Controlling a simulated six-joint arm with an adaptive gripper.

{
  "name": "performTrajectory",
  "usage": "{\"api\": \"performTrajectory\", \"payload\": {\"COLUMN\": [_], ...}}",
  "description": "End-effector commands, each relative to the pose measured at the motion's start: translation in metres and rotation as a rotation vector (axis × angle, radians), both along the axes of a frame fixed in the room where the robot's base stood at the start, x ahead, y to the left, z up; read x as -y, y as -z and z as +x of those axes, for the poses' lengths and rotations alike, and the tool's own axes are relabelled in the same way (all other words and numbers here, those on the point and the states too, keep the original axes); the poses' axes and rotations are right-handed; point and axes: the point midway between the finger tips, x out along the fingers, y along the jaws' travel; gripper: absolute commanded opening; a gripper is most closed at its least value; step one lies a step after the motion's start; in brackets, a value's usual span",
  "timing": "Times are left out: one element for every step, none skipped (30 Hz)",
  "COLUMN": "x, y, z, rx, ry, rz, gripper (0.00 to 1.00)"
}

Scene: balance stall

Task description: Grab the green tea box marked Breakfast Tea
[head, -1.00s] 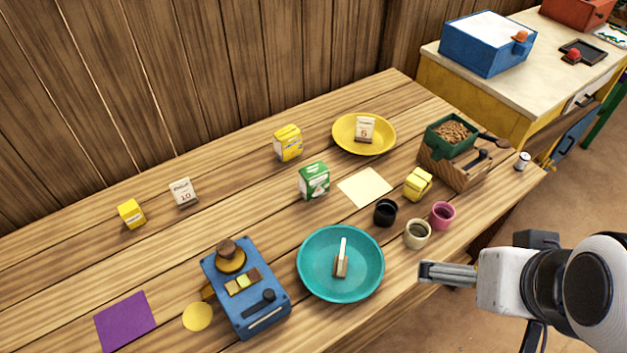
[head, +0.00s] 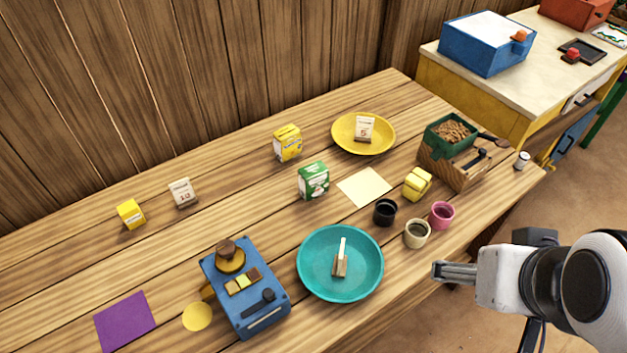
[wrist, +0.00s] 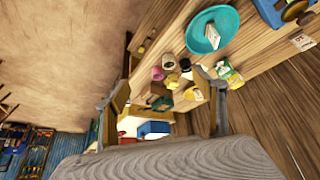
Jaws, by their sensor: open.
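The green tea box (head: 313,180) with a white label stands upright near the middle of the wooden table in the head view, behind the teal plate; its lettering is too small to read. It also shows in the wrist view (wrist: 227,73), partly behind a finger. My gripper (head: 437,270) is off the table's front edge at the right, well apart from the box. In the wrist view my gripper (wrist: 160,90) has its two fingers spread with nothing held between them.
Between gripper and box lie the teal plate (head: 313,282), dark cup (head: 385,212), cream cup (head: 417,234) and pink cup (head: 442,215). A yellow box (head: 288,142) stands behind the green one. A cream square (head: 372,196) lies right of it. A blue scale (head: 262,315) sits front left.

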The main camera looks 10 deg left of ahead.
Motion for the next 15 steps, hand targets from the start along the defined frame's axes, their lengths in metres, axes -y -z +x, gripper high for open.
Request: {"api": "performTrajectory", "payload": {"x": [0.000,0.000,0.000,0.000,0.001,0.001,0.001,0.001,0.001,0.001,0.001,0.001,0.001,0.000,-0.001], "y": [0.000,0.000,0.001,0.001,0.001,0.001,0.002,0.002,0.003,0.003,0.004,0.005,0.005,0.006,0.007], "z": [0.003,0.005,0.009,0.012,0.016,0.022,0.027,0.032,0.040,0.046,0.052,0.061,0.067,0.074,0.082], "rx": [0.002,0.005,0.008,0.011,0.016,0.022,0.028,0.034,0.042,0.050,0.056,0.066,0.075,0.083,0.094], "ry": [-0.002,-0.003,-0.006,-0.007,-0.009,-0.013,-0.016,-0.019,-0.025,-0.029,-0.033,-0.039,-0.045,-0.050,-0.058], "rz": [-0.002,-0.004,-0.006,-0.008,-0.012,-0.016,-0.020,-0.024,-0.029,-0.033,-0.037,-0.043,-0.048,-0.052,-0.057], "gripper": [0.69,0.69,0.69,0.69,0.69,0.69,0.69,0.69,0.69,0.69,0.69,0.69,0.69,0.69,0.69]}}
